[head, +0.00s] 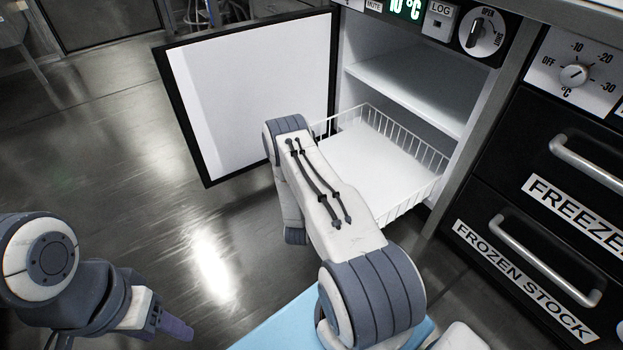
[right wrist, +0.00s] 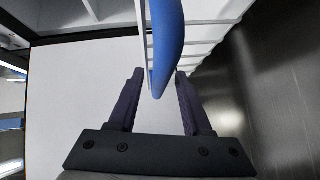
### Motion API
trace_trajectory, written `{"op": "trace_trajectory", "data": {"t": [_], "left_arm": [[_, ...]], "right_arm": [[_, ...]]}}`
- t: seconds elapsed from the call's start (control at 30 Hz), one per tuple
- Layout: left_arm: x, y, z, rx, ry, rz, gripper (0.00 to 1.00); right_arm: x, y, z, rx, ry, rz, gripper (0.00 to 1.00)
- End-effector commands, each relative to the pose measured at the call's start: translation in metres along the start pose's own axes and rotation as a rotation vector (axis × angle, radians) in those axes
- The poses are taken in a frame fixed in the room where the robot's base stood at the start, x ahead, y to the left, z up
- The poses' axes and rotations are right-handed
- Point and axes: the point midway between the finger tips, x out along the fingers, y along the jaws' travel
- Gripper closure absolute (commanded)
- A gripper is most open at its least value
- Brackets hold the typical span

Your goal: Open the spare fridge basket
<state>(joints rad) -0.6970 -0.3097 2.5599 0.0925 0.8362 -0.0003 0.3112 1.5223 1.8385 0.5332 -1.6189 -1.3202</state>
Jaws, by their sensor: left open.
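The spare fridge's white wire basket (head: 432,160) sits low in the open fridge, and its near part reaches out past the fridge front. My right arm stretches toward it and hides part of it; the right gripper is out of sight in the head view. In the right wrist view a blue handle (right wrist: 168,45) and white basket wires (right wrist: 205,32) show. My right gripper (right wrist: 159,73) is open, its fingers apart on either side of the handle's end. My left gripper (head: 176,328) is open and empty, low at the left, far from the basket.
The fridge door (head: 250,90) stands wide open to the left of the basket. A white shelf (head: 410,95) is above the basket. Black freezer drawers (head: 530,240) with metal handles are at the right. The floor (head: 110,150) at the left is clear.

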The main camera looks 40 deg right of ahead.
Motion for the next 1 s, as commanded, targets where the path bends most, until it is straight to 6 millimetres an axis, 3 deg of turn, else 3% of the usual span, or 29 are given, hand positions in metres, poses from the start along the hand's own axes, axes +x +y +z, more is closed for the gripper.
{"op": "trace_trajectory", "data": {"t": [0.37, 0.8, 1.0], "left_arm": [[-0.005, 0.0, 0.0, 0.0, 0.0, 0.0, 0.43], [-0.046, 0.003, -0.002, 0.0, 0.0, 0.0, 0.43], [-0.052, 0.004, -0.003, 0.0, 0.0, 0.0, 0.43]], "right_arm": [[-0.006, 0.001, -0.004, -0.001, 0.006, -0.001, 0.5], [-0.085, 0.003, -0.003, -0.004, 0.009, -0.002, 0.5], [-0.103, 0.001, -0.002, -0.001, 0.006, -0.001, 0.5]]}}
